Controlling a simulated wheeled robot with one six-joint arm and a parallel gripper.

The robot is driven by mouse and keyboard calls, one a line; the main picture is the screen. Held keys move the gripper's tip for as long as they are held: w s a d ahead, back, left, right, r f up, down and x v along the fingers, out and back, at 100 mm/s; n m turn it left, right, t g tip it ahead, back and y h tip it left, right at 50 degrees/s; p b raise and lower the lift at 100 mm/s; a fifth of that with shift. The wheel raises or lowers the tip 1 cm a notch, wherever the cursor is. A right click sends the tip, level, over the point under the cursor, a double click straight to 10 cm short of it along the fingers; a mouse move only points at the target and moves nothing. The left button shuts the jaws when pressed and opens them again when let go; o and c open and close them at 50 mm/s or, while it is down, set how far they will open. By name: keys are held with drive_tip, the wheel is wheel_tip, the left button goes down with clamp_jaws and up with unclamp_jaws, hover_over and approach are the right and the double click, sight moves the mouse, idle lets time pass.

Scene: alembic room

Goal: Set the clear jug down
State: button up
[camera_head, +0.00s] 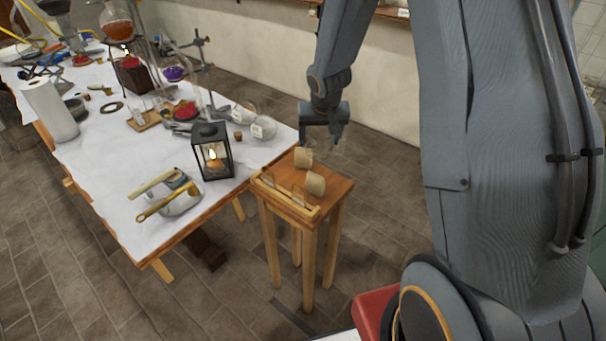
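My gripper (321,136) hangs over the back edge of a small wooden stand (338,188), fingers pointing down. Its two fingers look apart; whether clear glass is between them cannot be made out. I cannot pick out the clear jug for certain. Two beige, cork-like pieces or labels stand on the stand just below the gripper, one at the back (303,157) and one nearer the front (315,183). Any clear glass around them is too faint to tell.
A raised wooden strip (284,198) runs along the stand's front left. The white-covered table (105,160) is to the left, with a black candle lantern (212,151), a pan (180,202) and labelled glass flasks (264,128). Tiled floor lies clear right of the stand.

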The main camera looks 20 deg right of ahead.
drive_tip(key=shift+w+d+f, duration=0.1)
drive_tip(key=shift+d+f, duration=0.1)
drive_tip(key=shift+f, duration=0.05)
drive_tip(key=b, duration=0.4)
approach(317, 172)
drive_tip(key=shift+b+x, duration=1.95)
drive_tip(key=shift+b, duration=0.6)
drive_tip(key=shift+d+f, duration=0.1)
drive_tip(key=shift+d, duration=0.05)
drive_tip(key=o, duration=1.4)
